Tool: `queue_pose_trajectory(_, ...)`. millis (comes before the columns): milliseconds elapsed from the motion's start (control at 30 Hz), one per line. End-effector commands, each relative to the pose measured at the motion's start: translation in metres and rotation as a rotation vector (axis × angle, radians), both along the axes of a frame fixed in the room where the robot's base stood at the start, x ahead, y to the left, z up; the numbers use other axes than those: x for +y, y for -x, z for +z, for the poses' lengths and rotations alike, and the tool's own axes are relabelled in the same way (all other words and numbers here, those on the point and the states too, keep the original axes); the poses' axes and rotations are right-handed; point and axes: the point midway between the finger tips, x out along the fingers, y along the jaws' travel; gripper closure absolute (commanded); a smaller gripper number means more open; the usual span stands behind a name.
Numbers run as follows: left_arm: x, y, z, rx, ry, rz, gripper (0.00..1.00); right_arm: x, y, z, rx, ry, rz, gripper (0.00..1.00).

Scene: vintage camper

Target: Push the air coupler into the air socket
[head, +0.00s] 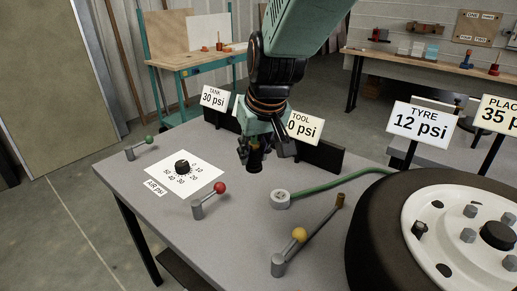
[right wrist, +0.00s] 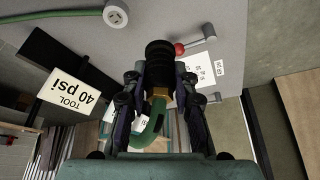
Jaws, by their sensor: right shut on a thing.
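My right gripper (head: 251,150) hangs above the grey table, shut on the black air coupler (head: 255,164), which points downward. In the right wrist view the fingers (right wrist: 160,82) close around the coupler (right wrist: 160,52), with a brass collar and a green hose (right wrist: 152,125) behind it. A round pale grey fitting, seemingly the air socket (head: 281,199), sits on the table to the right and nearer, with a green hose running off. It also shows in the right wrist view (right wrist: 116,14). Coupler and socket are apart. My left gripper is not in view.
A red-knobbed lever (head: 219,188) and a yellow-knobbed lever (head: 299,235) stand on the table (head: 240,225). A dial plate (head: 182,172) lies at left. The tyre (head: 370,235) fills the right. Gauge signs (head: 304,127) line the back edge.

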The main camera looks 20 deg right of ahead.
Motion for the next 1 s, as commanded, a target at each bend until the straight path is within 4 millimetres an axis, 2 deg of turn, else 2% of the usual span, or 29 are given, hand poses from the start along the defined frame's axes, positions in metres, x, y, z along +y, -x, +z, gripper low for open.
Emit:
queue_pose_trajectory(267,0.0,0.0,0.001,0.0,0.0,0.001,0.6,-0.012,-0.027,-0.021,-0.002,-0.01,0.345,1.0)
queue_pose_trajectory(367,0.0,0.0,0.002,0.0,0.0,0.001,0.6,-0.024,-0.038,-0.032,-0.003,-0.009,0.503,1.0)
queue_pose_trajectory(600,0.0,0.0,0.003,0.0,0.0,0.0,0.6,-0.07,-0.057,-0.067,-0.006,-0.005,0.863,1.0)
queue_pose_trajectory(800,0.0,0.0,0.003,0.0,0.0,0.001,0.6,-0.1,-0.061,-0.088,-0.008,0.001,1.039,1.0)
queue_pose_trajectory(1000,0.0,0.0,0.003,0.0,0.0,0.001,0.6,-0.107,-0.061,-0.093,-0.008,0.003,1.083,1.0)
